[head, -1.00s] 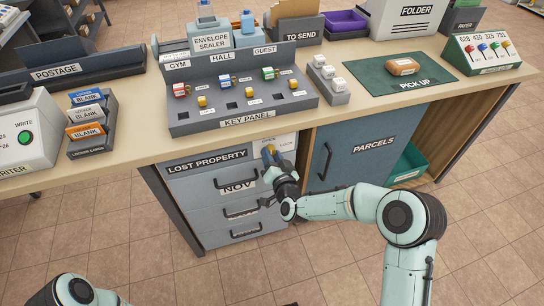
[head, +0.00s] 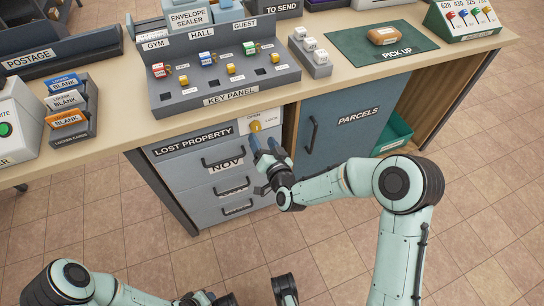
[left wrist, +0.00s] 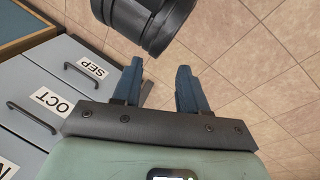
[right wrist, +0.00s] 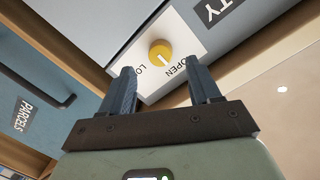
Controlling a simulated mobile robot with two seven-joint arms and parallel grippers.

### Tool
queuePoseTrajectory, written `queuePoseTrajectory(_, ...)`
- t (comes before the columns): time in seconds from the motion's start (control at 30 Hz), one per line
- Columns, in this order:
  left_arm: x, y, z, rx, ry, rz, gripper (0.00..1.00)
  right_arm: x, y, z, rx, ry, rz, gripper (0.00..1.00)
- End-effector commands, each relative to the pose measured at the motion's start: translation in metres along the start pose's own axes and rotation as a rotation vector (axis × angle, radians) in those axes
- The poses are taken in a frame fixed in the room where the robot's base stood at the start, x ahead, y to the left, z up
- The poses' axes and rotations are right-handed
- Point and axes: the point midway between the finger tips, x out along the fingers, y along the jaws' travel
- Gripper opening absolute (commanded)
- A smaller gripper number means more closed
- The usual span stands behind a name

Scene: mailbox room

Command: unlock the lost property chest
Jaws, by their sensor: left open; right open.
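The lost property chest (head: 190,165) is a grey drawer unit under the counter. Its yellow knob (head: 255,126) sits on a white plate at the upper right of its front. In the right wrist view the knob (right wrist: 160,54) shows a short white mark, with OPEN and a partly hidden LOCK label beside it. My right gripper (head: 266,145) is open and empty, pointing at the knob from just below it; the knob is ahead of the fingertips, apart from them. My left gripper (left wrist: 158,72) is open and empty, low at the bottom edge of the head view.
The counter above carries the key panel (head: 228,97), card rack (head: 88,112) and green pick-up mat (head: 345,45). The blue parcels door (head: 345,140) is right of the chest. In the left wrist view, drawers labelled OCT (left wrist: 50,100) and SEP lie left. The tiled floor in front is clear.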

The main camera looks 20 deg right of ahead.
Motion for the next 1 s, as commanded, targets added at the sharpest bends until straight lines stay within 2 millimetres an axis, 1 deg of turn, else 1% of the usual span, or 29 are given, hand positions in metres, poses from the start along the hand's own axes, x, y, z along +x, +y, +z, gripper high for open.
queuePoseTrajectory(0.03, -0.003, 0.001, 0.003, 0.001, -0.009, 0.001, 0.43, -0.013, -0.001, -0.001, -0.002, -0.003, 0.000, 0.62)
queuePoseTrajectory(0.2, -0.008, 0.003, 0.010, 0.003, -0.028, 0.002, 0.43, -0.050, -0.001, -0.001, -0.001, -0.001, 0.000, 0.62)
queuePoseTrajectory(0.3, -0.009, 0.003, 0.012, 0.003, -0.035, 0.002, 0.43, -0.066, -0.001, -0.001, -0.002, 0.001, 0.000, 0.62)
queuePoseTrajectory(0.4, -0.010, 0.003, 0.013, 0.003, -0.039, 0.002, 0.43, -0.076, 0.000, -0.001, -0.002, 0.001, 0.000, 0.62)
queuePoseTrajectory(0.6, -0.010, 0.004, 0.014, 0.003, -0.042, 0.003, 0.43, -0.084, 0.000, -0.001, -0.001, 0.001, 0.000, 0.62)
queuePoseTrajectory(1.0, -0.010, 0.003, 0.014, 0.003, -0.041, 0.002, 0.43, -0.084, 0.000, -0.001, -0.001, 0.002, -0.001, 0.62)
